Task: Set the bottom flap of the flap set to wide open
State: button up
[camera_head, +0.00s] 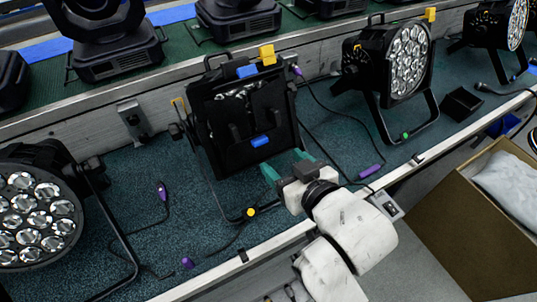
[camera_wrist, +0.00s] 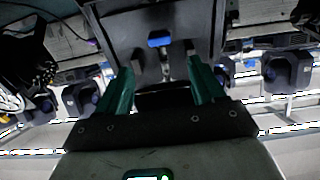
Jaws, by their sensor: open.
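The flap set (camera_head: 213,125) is a black square frame with flaps on the front of a par can in the middle of the head view. Its bottom flap (camera_head: 240,158) is a black panel with a blue tab (camera_head: 260,141). The wrist view shows the flap (camera_wrist: 135,45) and its blue tab (camera_wrist: 160,39) just beyond my fingers. How far the flap is swung out is hard to tell. My gripper (camera_head: 286,164) has green fingers spread apart, low and to the right of the flap. In the wrist view its fingertips (camera_wrist: 161,70) have no flap clearly between them.
Another par can (camera_head: 410,60) stands to the right and one (camera_head: 38,215) at the left. Cables lie on the blue-green shelf surface (camera_head: 180,200). A metal rail (camera_head: 262,245) edges the shelf in front. A cardboard box (camera_head: 450,250) stands at the lower right.

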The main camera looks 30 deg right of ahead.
aim_at(262, 143)
jog(key=x, duration=1)
jog(key=shift+f+p, duration=0.1)
jog(key=shift+p, duration=0.2)
jog(key=c, duration=1.1)
